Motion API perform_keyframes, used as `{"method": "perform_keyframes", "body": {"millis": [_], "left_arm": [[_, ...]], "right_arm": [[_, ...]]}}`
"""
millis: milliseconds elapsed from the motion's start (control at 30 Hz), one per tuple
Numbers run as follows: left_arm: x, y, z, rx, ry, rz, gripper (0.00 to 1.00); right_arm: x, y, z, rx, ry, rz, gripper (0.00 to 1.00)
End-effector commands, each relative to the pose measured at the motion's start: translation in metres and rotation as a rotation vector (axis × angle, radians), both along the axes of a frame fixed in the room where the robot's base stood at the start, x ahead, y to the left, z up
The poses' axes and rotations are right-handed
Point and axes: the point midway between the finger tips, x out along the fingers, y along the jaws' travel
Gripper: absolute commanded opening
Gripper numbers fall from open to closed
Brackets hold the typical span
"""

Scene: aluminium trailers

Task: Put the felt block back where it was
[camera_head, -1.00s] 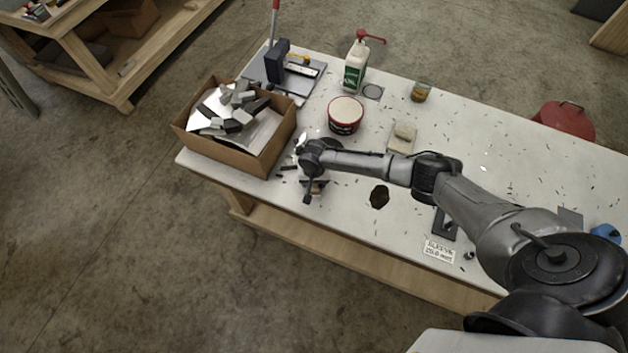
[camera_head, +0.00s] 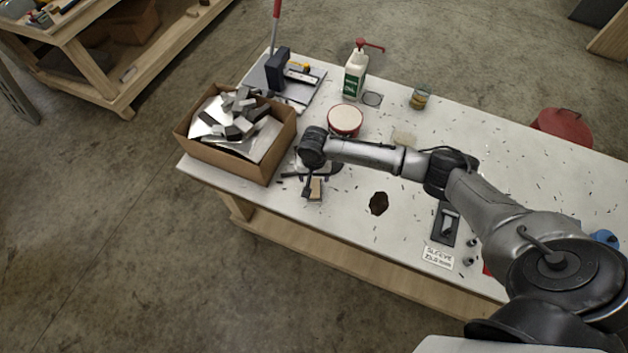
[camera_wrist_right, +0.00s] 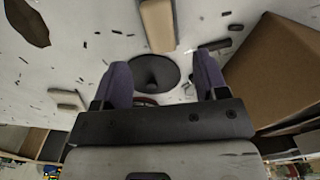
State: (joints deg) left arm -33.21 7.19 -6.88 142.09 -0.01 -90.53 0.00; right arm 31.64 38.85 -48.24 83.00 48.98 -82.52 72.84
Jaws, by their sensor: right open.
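A tan block (camera_head: 316,189), which looks like the felt block, is at the near edge of the white workbench, below my right wrist. It also shows at the top of the right wrist view (camera_wrist_right: 157,25). My right gripper (camera_wrist_right: 162,62) is open, with its two purple-grey fingers apart and nothing held between them. The block lies beyond the fingertips; I cannot tell if they touch it. A round black disc (camera_wrist_right: 152,75) shows on the bench between the fingers. In the head view my wrist partly hides the gripper. My left gripper is not in view.
A cardboard box (camera_head: 222,163) of metal offcuts stands close left of my gripper. A red-rimmed tub (camera_head: 345,120), a pump bottle (camera_head: 355,75) and a jar (camera_head: 420,96) stand behind. A pale square pad (camera_head: 404,138) is behind my forearm. A dark hole-like patch (camera_head: 378,203) lies right.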

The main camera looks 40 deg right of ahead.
Motion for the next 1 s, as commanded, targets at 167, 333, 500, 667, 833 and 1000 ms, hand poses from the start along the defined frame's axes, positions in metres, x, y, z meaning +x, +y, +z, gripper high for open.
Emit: {"method": "perform_keyframes", "body": {"millis": [167,333,500,667,833,1000], "left_arm": [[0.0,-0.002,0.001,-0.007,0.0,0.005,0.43],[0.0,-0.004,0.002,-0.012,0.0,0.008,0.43],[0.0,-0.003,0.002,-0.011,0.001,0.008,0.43],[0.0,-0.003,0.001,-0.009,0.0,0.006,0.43],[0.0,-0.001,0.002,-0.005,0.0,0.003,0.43],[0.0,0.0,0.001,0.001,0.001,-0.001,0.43]], "right_arm": [[0.0,0.0,0.02,0.0,0.0,0.0,0.67],[0.0,0.0,0.028,-0.001,0.001,-0.001,0.67],[-0.004,0.006,0.027,0.006,0.0,0.023,0.67],[-0.036,0.051,0.01,0.051,-0.023,0.204,0.67],[-0.1,0.118,0.001,0.126,-0.125,0.512,0.67],[-0.162,0.146,0.014,0.13,-0.252,0.72,0.67]]}}
